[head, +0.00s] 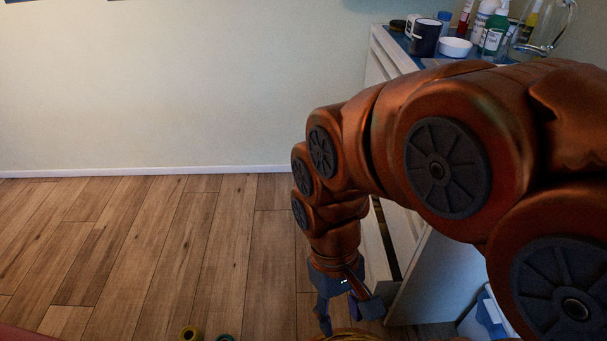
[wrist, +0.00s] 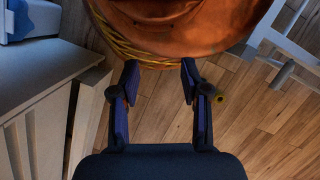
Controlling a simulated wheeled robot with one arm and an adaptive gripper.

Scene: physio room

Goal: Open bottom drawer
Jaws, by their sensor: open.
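A white drawer cabinet (head: 430,275) stands at the right in the head view, its front partly hidden behind my arm. In the wrist view, the pale cabinet (wrist: 42,78) fills the left side. A dark gap shows there beside a narrow pale panel (wrist: 92,105); I cannot tell which drawer it belongs to. The bottom drawer's handle is not clear in either view. My gripper (head: 346,318) hangs low beside the cabinet front, pointing down. In the wrist view, my gripper (wrist: 157,82) has its fingers apart, with nothing between them, right of the panel.
Mugs (head: 426,37), a white bowl (head: 455,47) and several bottles stand on the cabinet top. A blue and white bin (head: 487,314) is beside the cabinet. Wooden floor (head: 150,240) at left is mostly clear.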

